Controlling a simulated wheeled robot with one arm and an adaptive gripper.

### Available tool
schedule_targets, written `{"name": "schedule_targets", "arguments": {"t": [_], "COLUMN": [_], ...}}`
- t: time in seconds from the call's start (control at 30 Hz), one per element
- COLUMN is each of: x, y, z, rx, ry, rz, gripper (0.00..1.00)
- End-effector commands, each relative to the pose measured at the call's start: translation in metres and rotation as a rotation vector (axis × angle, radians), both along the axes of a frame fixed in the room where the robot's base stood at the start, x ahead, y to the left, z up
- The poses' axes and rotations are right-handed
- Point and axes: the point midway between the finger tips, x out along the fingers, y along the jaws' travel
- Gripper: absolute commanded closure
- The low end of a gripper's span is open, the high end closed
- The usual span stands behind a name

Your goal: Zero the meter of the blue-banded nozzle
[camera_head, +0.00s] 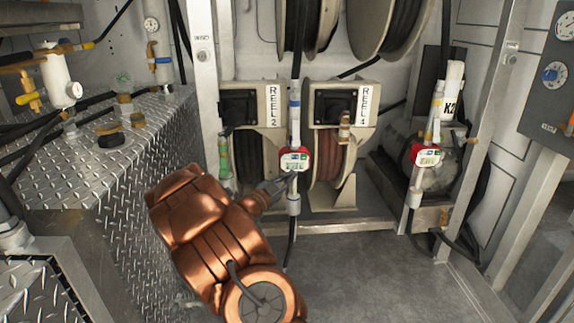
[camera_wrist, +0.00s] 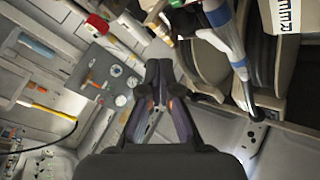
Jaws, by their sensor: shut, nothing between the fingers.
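The blue-banded nozzle (camera_head: 294,103) hangs upright in front of the reels, between the Reel 2 and right-hand reel labels. Its meter (camera_head: 295,160) has a red housing and a small lit display, too small to read. My gripper (camera_head: 288,180) comes from the lower left, with its fingertips just below the meter; I cannot tell whether they touch it. In the wrist view my gripper (camera_wrist: 159,64) has its fingers together and empty. A pale nozzle with blue bands (camera_wrist: 218,15) shows at the upper right there; its meter face is not visible.
Another nozzle with a red meter (camera_head: 427,155) hangs at the right near the K2 canister (camera_head: 452,92). A nozzle with a green band (camera_head: 224,150) hangs at the left. A diamond-plate box (camera_head: 150,140) stands left. The grey floor (camera_head: 365,270) in front is clear.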

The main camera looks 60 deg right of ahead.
Motion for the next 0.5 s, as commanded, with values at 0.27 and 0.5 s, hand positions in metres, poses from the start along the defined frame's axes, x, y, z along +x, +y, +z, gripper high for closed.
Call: {"name": "schedule_targets", "arguments": {"t": [0.27, 0.5], "x": [0.001, 0.008], "y": [0.0, -0.011], "z": [0.001, 0.002], "rx": [0.002, 0.004], "ry": [0.0, 0.003], "rz": [0.002, 0.0], "gripper": [1.0, 1.0]}}
